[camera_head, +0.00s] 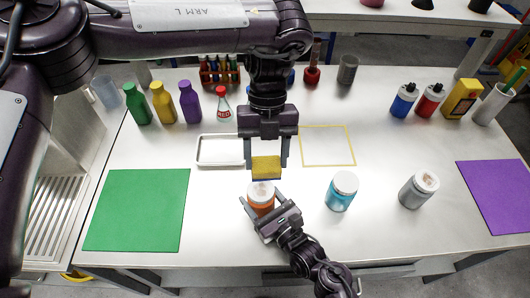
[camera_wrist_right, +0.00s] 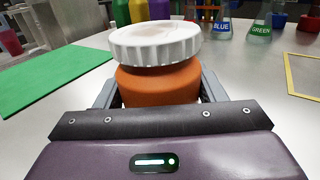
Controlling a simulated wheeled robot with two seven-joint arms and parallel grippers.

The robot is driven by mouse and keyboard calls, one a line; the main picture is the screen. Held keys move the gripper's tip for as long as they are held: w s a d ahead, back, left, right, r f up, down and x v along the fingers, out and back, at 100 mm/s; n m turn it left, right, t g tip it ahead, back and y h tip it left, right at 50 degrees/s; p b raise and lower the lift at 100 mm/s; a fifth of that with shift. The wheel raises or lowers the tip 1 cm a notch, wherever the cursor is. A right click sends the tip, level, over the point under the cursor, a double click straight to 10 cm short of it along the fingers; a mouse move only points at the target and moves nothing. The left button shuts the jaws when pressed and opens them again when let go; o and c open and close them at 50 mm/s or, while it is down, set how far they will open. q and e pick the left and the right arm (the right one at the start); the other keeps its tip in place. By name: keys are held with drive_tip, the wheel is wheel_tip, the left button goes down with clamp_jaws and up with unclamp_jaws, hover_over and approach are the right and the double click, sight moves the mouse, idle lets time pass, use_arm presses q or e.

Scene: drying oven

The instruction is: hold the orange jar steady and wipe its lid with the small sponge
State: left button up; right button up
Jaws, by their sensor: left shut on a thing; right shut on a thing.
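The orange jar (camera_head: 261,199) stands on the table at the front middle, upright, with a white ribbed lid that carries a brownish smudge. My right gripper (camera_head: 263,210) is shut around the jar's body from the front. The right wrist view shows the jar (camera_wrist_right: 158,84) close up between the fingers, its lid (camera_wrist_right: 155,42) uncovered. My left gripper (camera_head: 267,163) points down and is shut on the small yellow sponge (camera_head: 266,168). The sponge is behind and above the jar in the head view, apart from the lid. The sponge is not visible in the right wrist view.
A blue jar (camera_head: 342,191) and a grey jar (camera_head: 419,190) stand to the right. A white tray (camera_head: 220,163) and a yellow outlined square (camera_head: 327,164) lie behind. A green mat (camera_head: 137,210) is at left, a purple mat (camera_head: 497,197) at right. Bottles line the back.

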sight(266, 171)
use_arm(q)
drive_tip(key=shift+f, duration=2.9)
wheel_tip(266, 171, down, 2)
drive_tip(key=shift+a+f, duration=0.1)
drive_tip(key=shift+a, duration=1.25)
drive_tip(key=shift+a+r, duration=0.2)
drive_tip(key=shift+a, duration=0.25)
drive_tip(key=shift+d+r, duration=0.1)
drive_tip(key=shift+d, duration=1.75)
drive_tip(key=shift+a+r, duration=0.1)
drive_tip(key=shift+r, duration=3.8)
